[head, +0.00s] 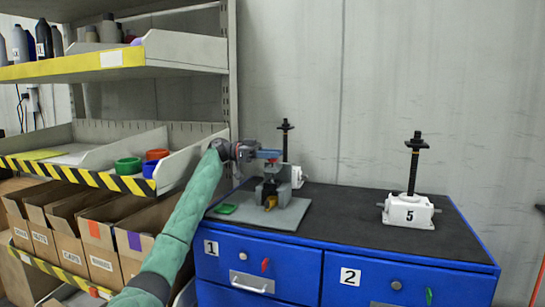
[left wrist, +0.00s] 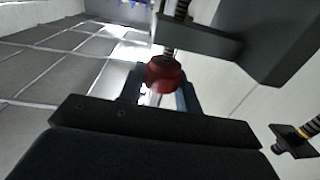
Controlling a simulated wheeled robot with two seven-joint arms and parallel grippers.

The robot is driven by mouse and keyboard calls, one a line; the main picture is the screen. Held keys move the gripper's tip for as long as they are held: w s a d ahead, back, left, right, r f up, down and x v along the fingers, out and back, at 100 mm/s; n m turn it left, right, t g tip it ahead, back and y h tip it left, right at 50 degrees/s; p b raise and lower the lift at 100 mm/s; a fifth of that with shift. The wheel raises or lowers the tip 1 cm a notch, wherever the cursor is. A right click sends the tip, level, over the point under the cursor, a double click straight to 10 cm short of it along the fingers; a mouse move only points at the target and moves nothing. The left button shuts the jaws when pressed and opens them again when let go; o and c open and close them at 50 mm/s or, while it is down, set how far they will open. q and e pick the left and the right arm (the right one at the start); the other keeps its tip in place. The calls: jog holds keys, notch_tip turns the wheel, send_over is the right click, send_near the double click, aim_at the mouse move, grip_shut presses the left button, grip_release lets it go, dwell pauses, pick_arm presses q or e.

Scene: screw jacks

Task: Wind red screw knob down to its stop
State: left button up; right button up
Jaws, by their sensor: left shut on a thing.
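The red screw knob (left wrist: 165,76) sits between the two bluish fingers of my left gripper (left wrist: 160,88) in the left wrist view. The fingers close on it from both sides. A threaded rod (left wrist: 169,50) runs from the knob beside a dark block. In the head view my left gripper (head: 270,155) reaches in level from the left, above a dark fixture (head: 272,186) on a grey plate (head: 285,218). Only a small bit of red shows there, just under the fingers. How far the knob is from its stop cannot be told. My right gripper is in neither view.
A white screw jack marked 5 (head: 409,211) stands on the right of the black-topped blue cabinet (head: 345,258). Another jack (head: 286,140) rises behind the fixture. Shelves with bins (head: 190,145) stand close on the left.

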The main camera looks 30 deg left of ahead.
pick_arm(q)
jog(key=shift+a+r, duration=0.1)
jog(key=shift+r, duration=0.1)
jog(key=o, duration=1)
jog(key=shift+c, duration=0.2)
jog(key=shift+f, duration=0.1)
